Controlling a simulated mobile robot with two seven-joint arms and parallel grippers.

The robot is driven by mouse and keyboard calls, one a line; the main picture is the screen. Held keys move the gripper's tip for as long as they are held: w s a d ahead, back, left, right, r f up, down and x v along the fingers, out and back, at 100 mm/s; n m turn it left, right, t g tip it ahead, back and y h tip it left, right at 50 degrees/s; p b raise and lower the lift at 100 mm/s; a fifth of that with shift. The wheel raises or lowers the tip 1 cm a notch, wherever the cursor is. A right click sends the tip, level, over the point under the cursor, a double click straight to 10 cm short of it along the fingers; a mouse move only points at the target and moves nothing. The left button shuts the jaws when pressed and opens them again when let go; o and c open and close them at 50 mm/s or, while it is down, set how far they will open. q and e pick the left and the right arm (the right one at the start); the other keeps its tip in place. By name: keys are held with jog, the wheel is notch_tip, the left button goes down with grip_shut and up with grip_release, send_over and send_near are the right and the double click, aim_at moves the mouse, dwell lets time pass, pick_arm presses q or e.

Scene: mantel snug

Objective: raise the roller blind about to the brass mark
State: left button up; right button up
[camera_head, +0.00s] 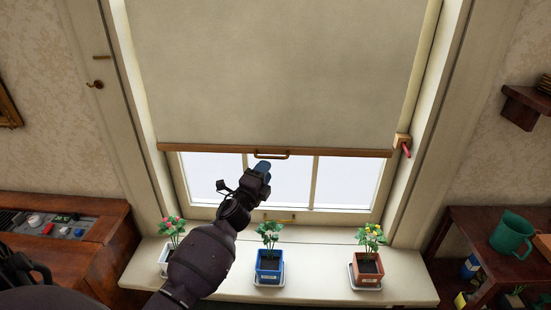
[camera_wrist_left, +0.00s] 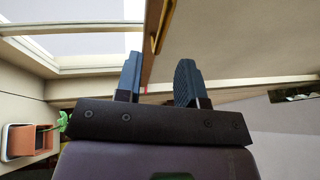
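The pale roller blind (camera_head: 275,70) hangs over the upper window, with a wooden bar (camera_head: 340,152) along its lower edge. A brass handle (camera_head: 271,155) is on the bar. A short brass mark (camera_head: 101,57) shows on the left window frame, well above the bar. My left gripper (camera_head: 262,168) is just below the handle. In the left wrist view, its fingers (camera_wrist_left: 158,72) are open, with the bar (camera_wrist_left: 150,62) and handle (camera_wrist_left: 164,25) lined up beyond the gap. Contact cannot be made out. My right gripper is not in view.
Potted plants stand on the sill: a blue pot (camera_head: 269,267), a terracotta pot (camera_head: 367,270), and a white pot (camera_head: 167,258) partly behind my arm. A brass hook (camera_head: 95,85) is on the left frame. A block with a red peg (camera_head: 406,150) sits at the bar's right end.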

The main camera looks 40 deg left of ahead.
aim_at(274, 158)
pick_arm(q)
jog(key=x, duration=0.6)
jog(key=shift+w, duration=0.4)
grip_shut()
